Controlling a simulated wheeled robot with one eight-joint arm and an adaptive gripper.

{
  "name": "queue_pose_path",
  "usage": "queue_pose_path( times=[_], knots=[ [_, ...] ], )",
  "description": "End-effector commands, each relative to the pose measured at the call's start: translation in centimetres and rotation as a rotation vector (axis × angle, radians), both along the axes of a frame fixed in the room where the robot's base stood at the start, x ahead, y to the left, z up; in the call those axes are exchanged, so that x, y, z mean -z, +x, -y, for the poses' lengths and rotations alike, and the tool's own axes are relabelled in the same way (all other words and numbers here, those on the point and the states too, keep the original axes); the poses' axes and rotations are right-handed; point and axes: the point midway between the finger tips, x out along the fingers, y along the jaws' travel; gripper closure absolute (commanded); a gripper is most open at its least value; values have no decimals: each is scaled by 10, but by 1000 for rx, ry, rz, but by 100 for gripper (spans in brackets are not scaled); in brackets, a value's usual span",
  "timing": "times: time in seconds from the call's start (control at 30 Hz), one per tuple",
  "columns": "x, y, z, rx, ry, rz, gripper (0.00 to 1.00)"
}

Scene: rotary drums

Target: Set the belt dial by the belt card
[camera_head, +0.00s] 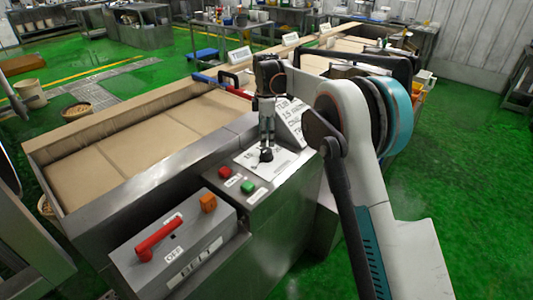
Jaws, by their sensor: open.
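The belt dial (266,155) is a small black knob on a white printed plate on the steel control panel. My gripper (266,140) points down right above the knob, with its fingertips at or very near it. Whether they touch the knob is too small to tell. The belt card (291,122) is a white sign with black print, standing behind the dial plate and partly hidden by my arm. The dial's pointer direction and most of the card's text cannot be read from here.
A red button (225,172) and a green button (247,187) sit left of the dial. Nearer is a grey box (180,250) with a red lever (159,238) marked OFF and an orange block (208,203). A brown belt (140,145) runs along the left.

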Motion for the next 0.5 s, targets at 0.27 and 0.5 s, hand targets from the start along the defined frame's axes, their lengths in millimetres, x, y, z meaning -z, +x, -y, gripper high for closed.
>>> queue_pose_path(
  times=[0.27, 0.5],
  knots=[
    [53, 0, 0, 1, 0, 0, 41],
    [74, 0, 0, 1, 0, 0, 41]
  ],
)
